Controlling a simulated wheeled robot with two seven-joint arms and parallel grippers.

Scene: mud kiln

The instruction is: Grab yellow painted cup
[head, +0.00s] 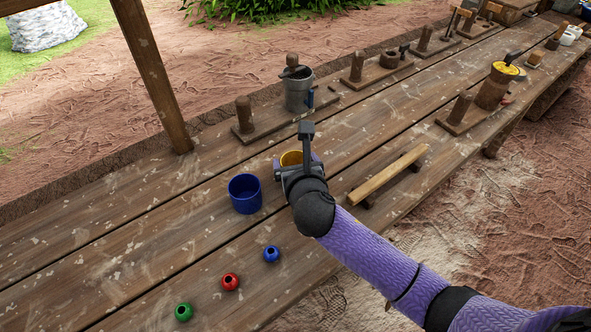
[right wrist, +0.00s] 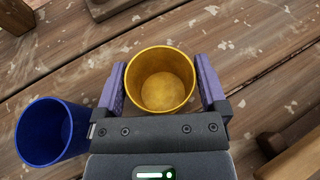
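The yellow cup (right wrist: 160,82) stands upright and empty on the wooden table, with its open mouth facing the camera in the right wrist view. In the head view only part of the yellow cup (head: 291,158) shows behind my right gripper (head: 293,164). In the right wrist view my right gripper (right wrist: 162,80) is open, with one purple finger on each side of the cup. The fingers are very close to its wall; I cannot tell whether they touch it. My left gripper is not in view.
A blue cup (head: 245,194) stands just left of the yellow one. Small green (head: 184,312), red (head: 230,281) and blue (head: 271,254) pots sit at the front. A wooden bar (head: 390,174) lies to the right. A grey mug (head: 299,92) stands behind.

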